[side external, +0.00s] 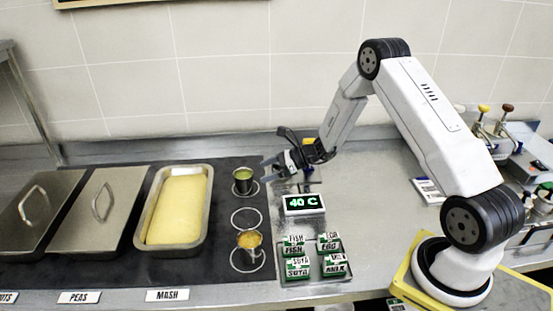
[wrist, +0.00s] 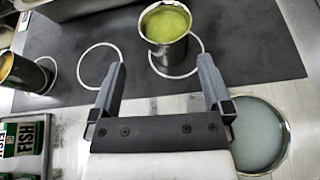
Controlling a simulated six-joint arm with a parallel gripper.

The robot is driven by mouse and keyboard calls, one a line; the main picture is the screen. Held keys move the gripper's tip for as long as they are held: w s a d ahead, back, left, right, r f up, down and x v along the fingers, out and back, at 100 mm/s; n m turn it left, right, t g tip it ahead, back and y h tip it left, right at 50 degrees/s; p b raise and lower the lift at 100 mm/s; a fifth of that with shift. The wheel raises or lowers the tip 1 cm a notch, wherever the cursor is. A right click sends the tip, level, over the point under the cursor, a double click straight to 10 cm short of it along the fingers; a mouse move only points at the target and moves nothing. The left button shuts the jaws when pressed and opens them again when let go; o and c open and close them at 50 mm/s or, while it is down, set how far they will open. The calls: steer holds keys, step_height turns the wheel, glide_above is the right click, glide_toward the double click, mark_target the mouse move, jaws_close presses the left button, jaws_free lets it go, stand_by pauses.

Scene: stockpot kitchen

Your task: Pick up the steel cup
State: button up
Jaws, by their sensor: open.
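A steel cup with green contents (side external: 243,186) stands upright in the rear ring on the dark mat. It also shows in the wrist view (wrist: 168,50), at top centre, ahead of the fingers. A second steel cup with orange contents (side external: 249,257) stands in the front ring; part of it shows at the left of the wrist view (wrist: 22,80). My gripper (side external: 272,170) is just right of the green-filled cup. In the wrist view its two fingers (wrist: 162,70) are spread apart with nothing between them, and the cup is beyond their tips.
An empty ring (side external: 245,227) lies between the cups. A mash pan (side external: 207,215) and lidded pans stand left. A temperature display (side external: 304,204) and green label blocks (side external: 297,268) are to the right. A round steel-rimmed vessel with cloudy liquid (wrist: 258,135) is beside my gripper.

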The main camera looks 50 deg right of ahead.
mark_target(252, 173)
steer(key=shift+w+d, duration=0.15)
steer(key=shift+d, duration=0.05)
steer(key=shift+x, duration=1.4)
steer(key=shift+x, duration=2.55)
steer(key=shift+w+r, duration=0.15)
steer(key=shift+d, duration=0.1)
steer(key=c, duration=1.2)
steer(key=shift+r, duration=0.15)
